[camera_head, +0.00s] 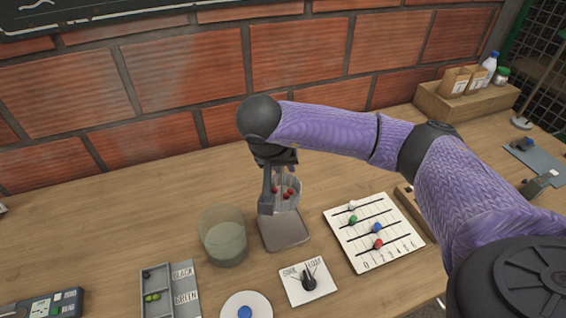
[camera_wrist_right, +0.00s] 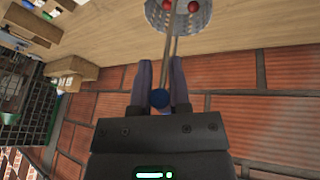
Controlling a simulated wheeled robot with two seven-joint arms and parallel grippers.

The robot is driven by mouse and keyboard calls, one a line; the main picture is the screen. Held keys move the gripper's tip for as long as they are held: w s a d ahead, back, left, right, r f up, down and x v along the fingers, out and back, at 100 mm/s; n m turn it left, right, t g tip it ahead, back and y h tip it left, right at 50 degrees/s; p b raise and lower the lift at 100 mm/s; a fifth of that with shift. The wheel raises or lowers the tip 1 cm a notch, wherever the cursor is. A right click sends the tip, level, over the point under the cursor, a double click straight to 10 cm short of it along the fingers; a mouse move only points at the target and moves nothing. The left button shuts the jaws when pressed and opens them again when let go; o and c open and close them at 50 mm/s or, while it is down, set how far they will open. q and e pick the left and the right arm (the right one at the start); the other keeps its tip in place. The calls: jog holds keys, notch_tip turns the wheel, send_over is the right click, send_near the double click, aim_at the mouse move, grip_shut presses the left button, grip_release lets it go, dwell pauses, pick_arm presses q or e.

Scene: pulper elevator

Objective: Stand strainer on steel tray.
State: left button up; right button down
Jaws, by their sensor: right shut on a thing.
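The strainer (camera_head: 293,203) is a pale perforated cup with several red fruits in it. It looks upright at the far edge of the grey steel tray (camera_head: 284,234); I cannot tell whether it touches the tray. My right gripper (camera_head: 267,200) is beside it on the left, partly covering it. In the right wrist view the gripper (camera_wrist_right: 161,82) is shut on the strainer's thin handle, which ends in a blue knob (camera_wrist_right: 159,98). The strainer (camera_wrist_right: 180,18) is cut off at the top there. My left gripper is not in view.
A glass beaker of cloudy liquid (camera_head: 223,243) stands close left of the tray. A slider board (camera_head: 372,232) lies to the right, a dial plate (camera_head: 308,281) in front. A black/green sorting tray (camera_head: 170,290) is front left. The brick wall (camera_head: 180,90) closes the back.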

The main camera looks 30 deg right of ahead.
aim_at(281, 202)
notch_tip(281, 202, down, 12)
jog(key=b, duration=0.9)
jog(key=shift+f, duration=0.25)
jog(key=c, duration=0.5)
grip_release()
jog(key=shift+r, duration=0.1)
jog(key=p+v, duration=0.2)
jog(key=v, duration=0.8)
